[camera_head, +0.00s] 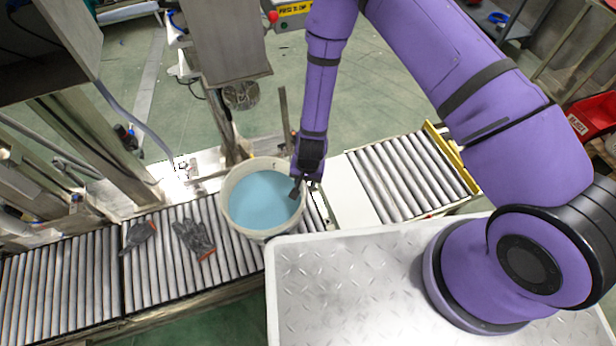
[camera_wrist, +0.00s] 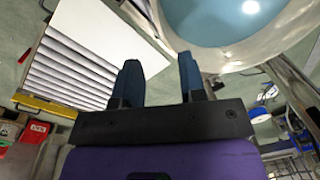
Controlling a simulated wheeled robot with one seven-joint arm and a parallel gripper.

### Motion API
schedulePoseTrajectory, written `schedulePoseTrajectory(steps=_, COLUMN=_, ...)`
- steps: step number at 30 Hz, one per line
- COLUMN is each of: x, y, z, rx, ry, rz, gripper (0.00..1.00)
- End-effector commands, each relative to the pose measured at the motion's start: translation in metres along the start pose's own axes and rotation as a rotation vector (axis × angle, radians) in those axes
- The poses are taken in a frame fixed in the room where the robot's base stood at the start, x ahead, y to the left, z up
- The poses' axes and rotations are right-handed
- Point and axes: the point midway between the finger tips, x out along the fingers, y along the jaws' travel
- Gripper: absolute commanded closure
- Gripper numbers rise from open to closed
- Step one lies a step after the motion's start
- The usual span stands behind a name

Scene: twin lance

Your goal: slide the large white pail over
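The large white pail (camera_head: 262,236) stands upright on the roller conveyor in the head view, with light blue contents inside. It also shows in the wrist view (camera_wrist: 262,57), cut off at the top right. My gripper (camera_head: 304,189) hangs pointing down just right of the pail's rim in the head view. In the wrist view my gripper (camera_wrist: 158,70) has its two dark fingers parted with nothing between them. Whether a finger touches the pail cannot be told.
Two dark work gloves (camera_head: 194,238) (camera_head: 138,235) lie on the rollers left of the pail. A white plate (camera_head: 350,192) spans the conveyor to the right, followed by more bare rollers (camera_head: 408,178). A grey post (camera_head: 227,125) stands behind the pail. My metal deck is in front.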

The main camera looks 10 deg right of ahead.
Motion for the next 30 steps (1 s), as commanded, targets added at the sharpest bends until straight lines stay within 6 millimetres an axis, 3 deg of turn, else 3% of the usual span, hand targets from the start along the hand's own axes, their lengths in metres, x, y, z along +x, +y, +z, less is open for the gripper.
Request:
schedulePoseTrajectory(steps=16, x=0.010, y=0.001, z=0.002, rx=0.002, ry=-0.002, rz=0.003, gripper=0.62)
schedulePoseTrajectory(steps=30, x=0.081, y=0.001, z=0.002, rx=0.003, ry=-0.002, rz=0.003, gripper=0.62)
